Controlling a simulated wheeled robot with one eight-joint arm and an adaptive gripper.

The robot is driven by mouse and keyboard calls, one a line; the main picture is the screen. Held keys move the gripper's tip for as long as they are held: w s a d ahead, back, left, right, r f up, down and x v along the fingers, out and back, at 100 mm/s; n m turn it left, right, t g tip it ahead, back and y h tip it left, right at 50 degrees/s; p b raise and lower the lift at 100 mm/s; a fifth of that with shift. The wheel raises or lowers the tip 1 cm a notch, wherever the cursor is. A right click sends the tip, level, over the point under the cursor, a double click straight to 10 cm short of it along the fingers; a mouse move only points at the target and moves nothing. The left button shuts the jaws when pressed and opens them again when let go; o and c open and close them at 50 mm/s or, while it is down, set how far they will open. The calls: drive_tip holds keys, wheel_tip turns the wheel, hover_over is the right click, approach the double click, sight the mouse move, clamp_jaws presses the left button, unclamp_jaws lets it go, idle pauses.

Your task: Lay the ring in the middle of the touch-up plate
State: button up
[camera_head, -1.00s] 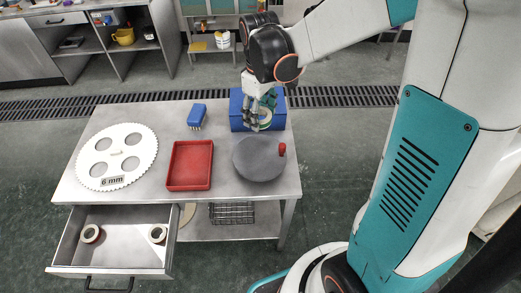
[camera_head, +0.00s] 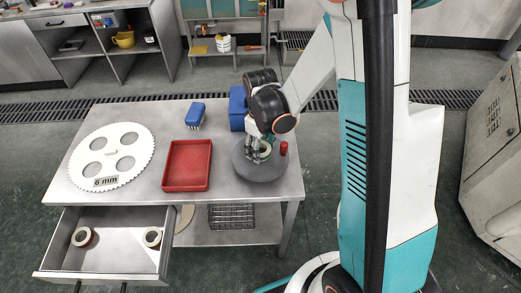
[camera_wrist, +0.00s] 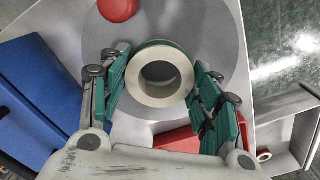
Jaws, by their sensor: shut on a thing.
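The touch-up plate (camera_head: 258,174) is a dark grey round disc on the right of the steel bench, with a red knob (camera_head: 284,148) at its right edge. It also fills much of the wrist view (camera_wrist: 205,35). My gripper (camera_head: 259,156) is over the plate. Its two green-padded fingers (camera_wrist: 162,85) are shut on the ring (camera_wrist: 160,101), a cream ring with a green outer band and an open middle. The ring (camera_head: 266,149) is partly hidden by the fingers in the head view. I cannot tell whether it touches the plate.
A red tray (camera_head: 187,187) lies left of the plate. A blue box (camera_head: 237,108) stands behind it, with a blue brush (camera_head: 196,112) farther left. A white toothed disc marked 6 mm (camera_head: 113,148) lies at left. The open drawer (camera_head: 117,262) holds two other rings.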

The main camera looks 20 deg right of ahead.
drive_tip(key=shift+f, duration=0.4)
drive_tip(key=shift+f, duration=0.15)
drive_tip(key=o, duration=1.2)
